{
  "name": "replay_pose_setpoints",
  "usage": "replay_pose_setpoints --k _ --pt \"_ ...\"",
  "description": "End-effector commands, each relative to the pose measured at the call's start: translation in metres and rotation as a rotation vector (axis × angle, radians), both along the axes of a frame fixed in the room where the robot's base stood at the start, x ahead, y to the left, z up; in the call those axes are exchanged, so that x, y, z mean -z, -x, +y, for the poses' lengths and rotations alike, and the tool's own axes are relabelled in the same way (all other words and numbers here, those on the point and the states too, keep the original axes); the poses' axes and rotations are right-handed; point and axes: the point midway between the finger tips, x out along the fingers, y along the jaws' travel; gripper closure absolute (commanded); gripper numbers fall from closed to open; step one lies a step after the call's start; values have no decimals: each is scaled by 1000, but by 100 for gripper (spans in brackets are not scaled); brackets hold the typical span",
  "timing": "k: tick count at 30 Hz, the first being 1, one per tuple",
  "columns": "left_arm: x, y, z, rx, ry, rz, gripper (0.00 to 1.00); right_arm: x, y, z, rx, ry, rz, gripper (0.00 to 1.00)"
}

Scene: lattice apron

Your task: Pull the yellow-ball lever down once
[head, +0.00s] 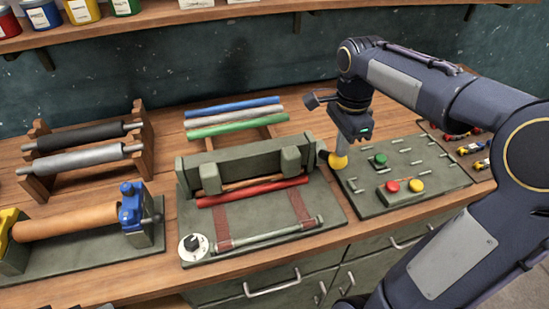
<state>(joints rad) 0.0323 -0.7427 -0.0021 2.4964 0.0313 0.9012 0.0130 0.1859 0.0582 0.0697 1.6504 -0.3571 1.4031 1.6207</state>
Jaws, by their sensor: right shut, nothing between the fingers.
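The yellow ball (338,161) of the lever shows low at the right side of the grey-green press (240,158), beside the button panel. The lever's rod is mostly hidden or cannot be made out from here. My right gripper (343,147) comes down from the upper right, its fingers pointing down right at the ball. It is shut with nothing held. Whether the fingertips touch the ball or stop just above it I cannot tell. My left gripper is not in view.
The button panel (430,180) with red, yellow and green buttons lies right of the ball. The press base holds red rods, straps and a dial (194,245). Roller racks stand left. A shelf (150,22) hangs above; drawers are below the front edge.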

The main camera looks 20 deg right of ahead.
Motion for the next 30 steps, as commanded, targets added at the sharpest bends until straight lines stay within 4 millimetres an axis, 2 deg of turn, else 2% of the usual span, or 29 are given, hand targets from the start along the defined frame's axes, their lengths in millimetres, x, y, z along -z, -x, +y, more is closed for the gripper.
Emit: replay_pose_setpoints --k 4,15,24,30 --pt "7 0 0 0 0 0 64 10 3 1 -1 -1 -2 100" --pt "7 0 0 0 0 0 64 10 4 1 -1 -1 -3 100" --pt "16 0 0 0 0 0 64 22 9 2 -2 -1 -3 100" --pt "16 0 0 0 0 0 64 22 9 1 -1 -1 -4 100"
